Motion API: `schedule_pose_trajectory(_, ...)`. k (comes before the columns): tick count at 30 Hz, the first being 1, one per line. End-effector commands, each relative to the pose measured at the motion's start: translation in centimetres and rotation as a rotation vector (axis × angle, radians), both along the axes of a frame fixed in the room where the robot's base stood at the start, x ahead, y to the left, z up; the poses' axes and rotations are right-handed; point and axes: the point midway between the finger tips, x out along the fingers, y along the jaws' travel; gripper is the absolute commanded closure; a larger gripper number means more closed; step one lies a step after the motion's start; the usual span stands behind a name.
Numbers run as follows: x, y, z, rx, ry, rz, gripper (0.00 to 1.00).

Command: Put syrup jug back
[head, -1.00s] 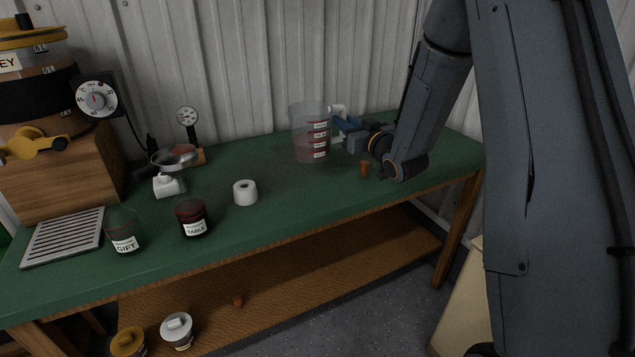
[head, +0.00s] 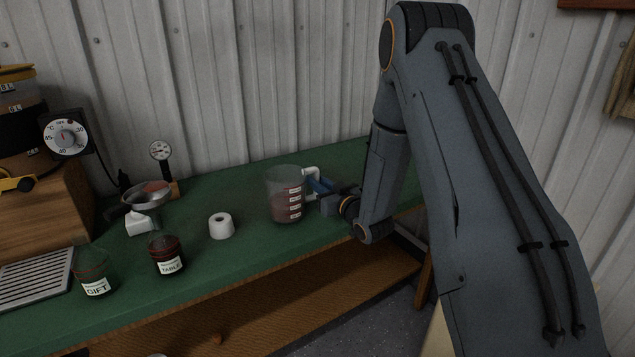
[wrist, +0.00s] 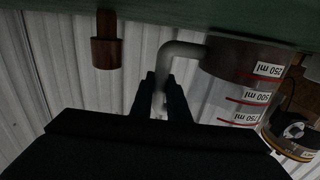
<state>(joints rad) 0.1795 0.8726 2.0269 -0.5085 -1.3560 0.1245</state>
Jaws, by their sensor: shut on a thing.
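The syrup jug (head: 286,197) is a clear measuring jug with red lines, white volume labels and a white handle. It is upright over the right part of the green bench, at or just above its top; I cannot tell if it touches. In the upside-down wrist view the jug (wrist: 228,75) is at the upper right, its grey handle (wrist: 180,52) reaching between my fingers. My gripper (head: 318,188) comes from the right and is shut on that handle. My gripper's dark fingers (wrist: 163,95) also show in the wrist view.
A brown wooden piece (wrist: 104,52) is beside the handle. The corrugated wall (head: 260,70) stands close behind.

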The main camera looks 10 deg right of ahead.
Motion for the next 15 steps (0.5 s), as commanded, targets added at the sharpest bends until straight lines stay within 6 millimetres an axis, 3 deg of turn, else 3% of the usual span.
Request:
schedule_pose_trajectory(8, 0.07, -0.02, -0.14, 0.001, -0.003, 0.0, 1.0)
schedule_pose_trajectory(9, 0.01, 0.0, -0.25, 0.0, 0.0, 0.0, 0.8)
schedule_pose_trajectory(11, 0.0, -0.01, -0.21, 0.0, 0.0, 0.0, 0.7)
schedule_pose_trajectory(15, 0.0, -0.01, -0.2, 0.0, 0.0, 0.0, 0.66)
